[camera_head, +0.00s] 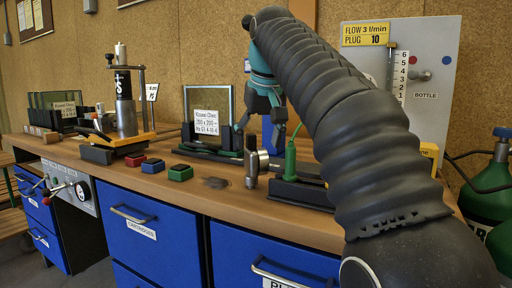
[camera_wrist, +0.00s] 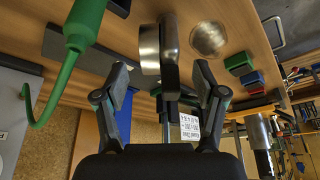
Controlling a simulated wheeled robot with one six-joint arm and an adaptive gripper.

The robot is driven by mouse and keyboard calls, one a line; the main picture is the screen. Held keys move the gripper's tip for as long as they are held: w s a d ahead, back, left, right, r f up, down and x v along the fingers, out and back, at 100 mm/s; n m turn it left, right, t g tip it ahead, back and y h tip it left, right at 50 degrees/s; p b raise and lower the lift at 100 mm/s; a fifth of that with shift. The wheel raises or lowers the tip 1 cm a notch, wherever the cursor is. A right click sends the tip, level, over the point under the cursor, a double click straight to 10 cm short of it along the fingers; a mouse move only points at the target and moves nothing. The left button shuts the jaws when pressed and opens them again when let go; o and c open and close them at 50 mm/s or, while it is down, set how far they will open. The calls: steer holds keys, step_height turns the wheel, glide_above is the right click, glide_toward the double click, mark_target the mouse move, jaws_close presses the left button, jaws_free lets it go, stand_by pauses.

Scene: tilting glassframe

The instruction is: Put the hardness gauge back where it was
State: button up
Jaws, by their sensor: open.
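The hardness gauge, which I take to be the small metal instrument with a round head (camera_head: 251,168), stands upright on the wooden bench, left of a green-handled tool. In the wrist view its metal body (camera_wrist: 149,50) shows between and beyond my finger tips. My gripper (camera_head: 268,128) hangs above and just behind the gauge in the head view. In the wrist view my gripper (camera_wrist: 162,78) is open, one finger on each side of the gauge's line, with no clear contact. A flat round metal disc (camera_head: 215,183) lies on the bench left of the gauge; it also shows in the wrist view (camera_wrist: 208,38).
A green tool (camera_head: 290,160) and a dark base (camera_head: 300,190) stand close right of the gauge. A framed glass pane (camera_head: 208,110) stands behind it. Red, blue and green blocks (camera_head: 180,172) lie left. A gas panel (camera_head: 425,70) stands at the back right.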

steer(key=p+v, duration=0.2)
steer(key=v, duration=0.5)
steer(key=shift+r+p, duration=0.2)
steer(key=shift+p, duration=0.1)
steer(key=shift+s, duration=0.1)
stand_by(0.9)
